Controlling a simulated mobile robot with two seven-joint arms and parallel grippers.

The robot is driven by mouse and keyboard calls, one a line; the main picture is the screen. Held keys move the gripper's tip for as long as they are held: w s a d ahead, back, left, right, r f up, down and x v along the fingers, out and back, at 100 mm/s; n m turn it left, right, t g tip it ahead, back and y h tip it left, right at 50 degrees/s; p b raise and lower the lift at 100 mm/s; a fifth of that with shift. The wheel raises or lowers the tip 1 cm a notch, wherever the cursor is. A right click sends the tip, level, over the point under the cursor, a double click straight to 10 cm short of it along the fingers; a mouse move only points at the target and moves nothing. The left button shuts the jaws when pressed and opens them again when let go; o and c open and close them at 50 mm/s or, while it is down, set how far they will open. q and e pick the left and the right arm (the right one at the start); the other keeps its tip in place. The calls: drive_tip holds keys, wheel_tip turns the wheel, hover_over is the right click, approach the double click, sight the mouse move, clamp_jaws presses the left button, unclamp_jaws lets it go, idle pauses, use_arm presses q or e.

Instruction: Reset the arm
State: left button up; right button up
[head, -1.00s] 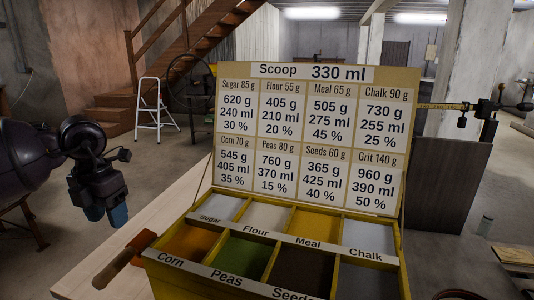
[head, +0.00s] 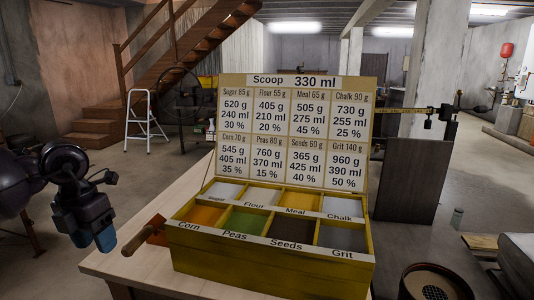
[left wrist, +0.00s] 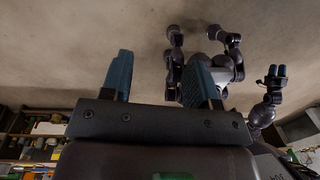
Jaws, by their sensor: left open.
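My left gripper (head: 106,241) hangs at the left of the head view, its blue fingertips pointing down, left of the table and the scoop. In the left wrist view its two blue fingers (left wrist: 160,80) stand wide apart with nothing between them.
A brass beam (head: 405,110) with dark fittings shows behind the lid at right. A dark round container (head: 432,284) is at lower right. A white stepladder (head: 145,118) stands by the stairs.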

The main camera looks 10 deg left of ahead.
use_arm(q)
drive_tip(key=s+d+f+n+t+h+p, duration=0.2)
drive_tip(key=s+d+f+n+h, duration=0.15)
drive_tip(key=d+h, duration=0.55)
drive_tip(key=s+d+f+n+t+h+p, duration=0.1)
drive_tip(key=s+d+f+n+h+p, duration=0.15)
drive_tip(key=s+d+h, duration=0.55)
drive_tip(key=s+a+f+n+t+y+p, duration=0.2)
drive_tip(key=s+f+n+t+y, duration=0.2)
drive_tip(key=s+f+n+y, duration=0.4)
drive_tip(key=s+a+f+n+t+y+p, duration=0.3)
drive_tip(key=s+f+n+y, duration=0.5)
drive_tip(key=n, duration=1.4)
wheel_tip(320, 180, down, 2)
drive_tip(key=shift+s+f+t+y, duration=0.15)
drive_tip(key=shift+t+y, duration=0.25)
drive_tip(key=shift+y, duration=0.6)
use_arm(e)
wheel_tip(320, 180, up, 8)
drive_tip(key=t, duration=0.1)
drive_tip(key=shift+w+r+m, duration=0.15)
drive_tip(key=shift+w+m, duration=0.15)
drive_tip(key=shift+w, duration=0.05)
use_arm(q)
drive_tip(key=shift+a, duration=0.1)
